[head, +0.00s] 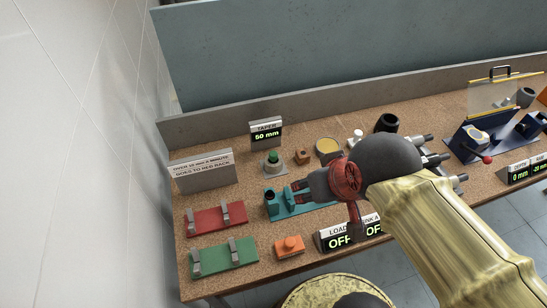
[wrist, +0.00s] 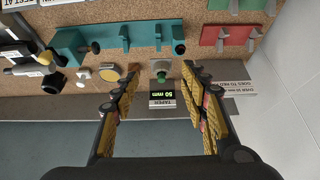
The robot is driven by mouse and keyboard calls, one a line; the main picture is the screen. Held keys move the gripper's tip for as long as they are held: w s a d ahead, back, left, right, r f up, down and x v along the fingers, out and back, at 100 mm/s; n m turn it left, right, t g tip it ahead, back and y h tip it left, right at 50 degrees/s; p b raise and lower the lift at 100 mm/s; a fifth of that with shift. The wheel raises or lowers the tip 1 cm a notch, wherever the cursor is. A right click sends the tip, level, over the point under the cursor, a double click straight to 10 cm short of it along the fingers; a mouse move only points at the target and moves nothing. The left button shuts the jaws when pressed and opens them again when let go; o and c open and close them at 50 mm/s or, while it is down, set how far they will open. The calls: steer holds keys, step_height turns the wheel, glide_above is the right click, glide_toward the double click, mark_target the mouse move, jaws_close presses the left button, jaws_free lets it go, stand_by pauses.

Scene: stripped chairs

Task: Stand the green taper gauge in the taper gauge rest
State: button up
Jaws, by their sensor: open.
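The green taper gauge (head: 273,156) shows as a small green piece upright on a grey base, which I take to be the taper gauge rest (head: 272,169), in front of the TAPER display reading 50 mm. In the wrist view, the gauge (wrist: 161,77) and the grey base (wrist: 160,65) lie between the open fingers. My gripper (head: 298,191) is open and empty, to the right of and nearer than the gauge. It also shows in the wrist view (wrist: 161,70), its two fingers apart on either side. I cannot tell how deep the gauge sits.
The TAPER display (head: 266,133) stands behind the gauge. A brown block (head: 302,156) and a yellow-topped round dish (head: 327,146) are to its right. A teal fixture (head: 282,205) lies in front. Red (head: 217,218) and green (head: 224,258) racks are at front left, beside a sign (head: 203,172).

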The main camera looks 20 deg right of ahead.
steer(key=m+g+p, duration=0.5)
steer(key=g+p, duration=0.1)
steer(key=p, duration=0.6)
glide_above(273, 153)
step_height(273, 153, down, 16)
steer(key=shift+w+a+r, duration=0.1)
steer(key=shift+f+m, duration=0.2)
steer(key=shift+m, duration=0.3)
step_height(273, 153, down, 8)
steer(key=shift+r+b, duration=0.25)
steer(key=shift+b, duration=0.55)
steer(key=c, duration=0.3)
steer(key=c, duration=0.8)
